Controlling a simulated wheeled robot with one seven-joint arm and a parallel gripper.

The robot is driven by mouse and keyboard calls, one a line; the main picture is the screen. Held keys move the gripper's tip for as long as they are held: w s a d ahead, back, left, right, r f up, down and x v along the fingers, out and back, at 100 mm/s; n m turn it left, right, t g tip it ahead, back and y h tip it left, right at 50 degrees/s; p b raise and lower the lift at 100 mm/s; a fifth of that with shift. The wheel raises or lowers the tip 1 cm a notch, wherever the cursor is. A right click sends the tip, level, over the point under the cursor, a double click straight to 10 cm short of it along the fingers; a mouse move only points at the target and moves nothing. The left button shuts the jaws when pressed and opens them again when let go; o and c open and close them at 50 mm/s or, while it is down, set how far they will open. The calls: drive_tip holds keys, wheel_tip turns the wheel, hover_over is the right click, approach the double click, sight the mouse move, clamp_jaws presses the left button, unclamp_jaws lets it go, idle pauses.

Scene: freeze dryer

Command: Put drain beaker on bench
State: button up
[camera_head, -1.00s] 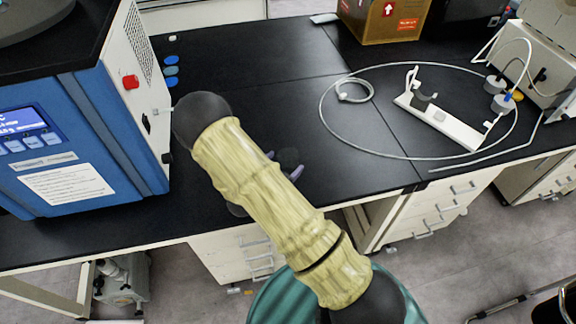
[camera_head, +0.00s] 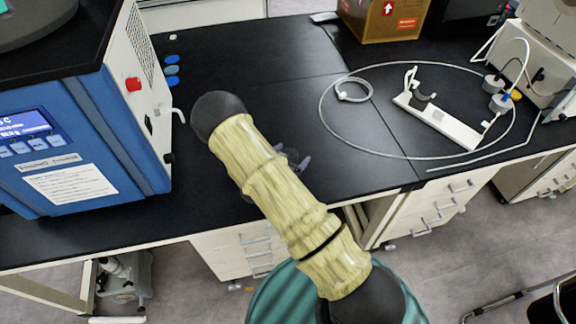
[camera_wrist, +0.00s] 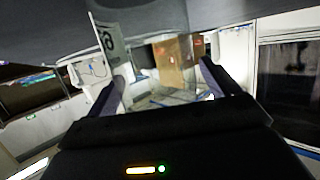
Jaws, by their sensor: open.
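My gripper (camera_head: 292,160) is mostly hidden behind my forearm in the head view, where its purple fingertips show over the black bench (camera_head: 225,190). In the wrist view my gripper (camera_wrist: 162,80) has its two fingers well apart. I cannot make out a beaker between the fingers or on the bench; a clear one could be lost in the dim wrist picture or hidden behind my arm. The blue freeze dryer (camera_head: 125,110) stands at the left of the bench, with a short white drain spout (camera_head: 178,112) on its right side.
Several blue discs (camera_head: 172,70) lie behind the dryer's right side. A white stand (camera_head: 440,122) and a looped tube (camera_head: 322,125) lie on the right of the bench. A cardboard box (camera_head: 378,25) stands at the back. Bare bench shows between dryer and stand.

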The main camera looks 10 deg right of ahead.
drive_tip(key=c, duration=1.2)
wheel_tip(320, 180, up, 10)
drive_tip(key=shift+b, duration=0.75)
